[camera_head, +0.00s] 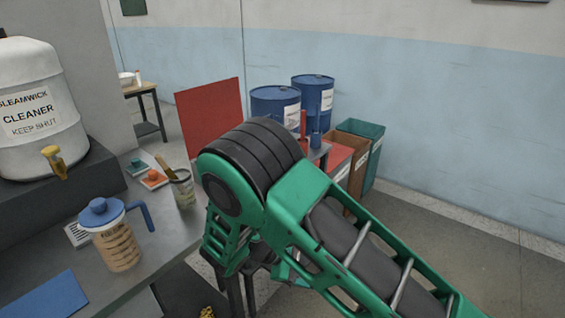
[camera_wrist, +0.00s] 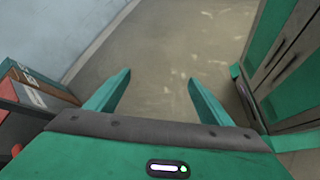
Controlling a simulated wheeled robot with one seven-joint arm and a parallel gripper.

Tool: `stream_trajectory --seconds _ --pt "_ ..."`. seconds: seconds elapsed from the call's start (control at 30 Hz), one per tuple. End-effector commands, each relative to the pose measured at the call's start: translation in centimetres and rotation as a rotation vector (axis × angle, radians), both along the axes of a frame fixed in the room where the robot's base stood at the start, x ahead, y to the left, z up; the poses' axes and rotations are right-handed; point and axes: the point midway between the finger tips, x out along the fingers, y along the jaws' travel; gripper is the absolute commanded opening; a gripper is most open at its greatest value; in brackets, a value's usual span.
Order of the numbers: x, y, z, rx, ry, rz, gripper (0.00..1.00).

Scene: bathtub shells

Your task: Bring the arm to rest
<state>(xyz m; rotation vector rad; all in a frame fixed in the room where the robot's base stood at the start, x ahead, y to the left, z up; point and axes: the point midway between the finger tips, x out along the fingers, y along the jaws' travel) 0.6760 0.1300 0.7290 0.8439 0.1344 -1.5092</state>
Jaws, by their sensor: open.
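My gripper (camera_wrist: 158,88) shows in the wrist view with its two green fingers apart and nothing between them. Past the fingers is bare floor. In the head view my green and black arm is bent across the middle and lower right, its elbow high beside the bench. The gripper itself cannot be made out in the head view, where the arm hides the space behind it.
A grey bench (camera_head: 150,238) at left holds a cleaner drum (camera_head: 38,105), a blue-lidded jug (camera_head: 115,240) and a can with a brush (camera_head: 183,190). Blue barrels (camera_head: 275,104) and bins (camera_head: 362,140) stand behind my arm. Floor (camera_head: 500,255) at right is clear.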

Motion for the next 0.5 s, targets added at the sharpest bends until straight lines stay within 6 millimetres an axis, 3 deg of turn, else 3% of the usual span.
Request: stream_trajectory --seconds 0.03,0.23,0.5 --pt "0.5 -1.6 1.5 0.035 -0.014 -0.057 0.74" --pt "0.8 -7.5 6.3 0.157 -0.073 -0.272 0.74" --pt "-0.9 -15.4 12.1 0.311 -0.165 -0.558 0.74"
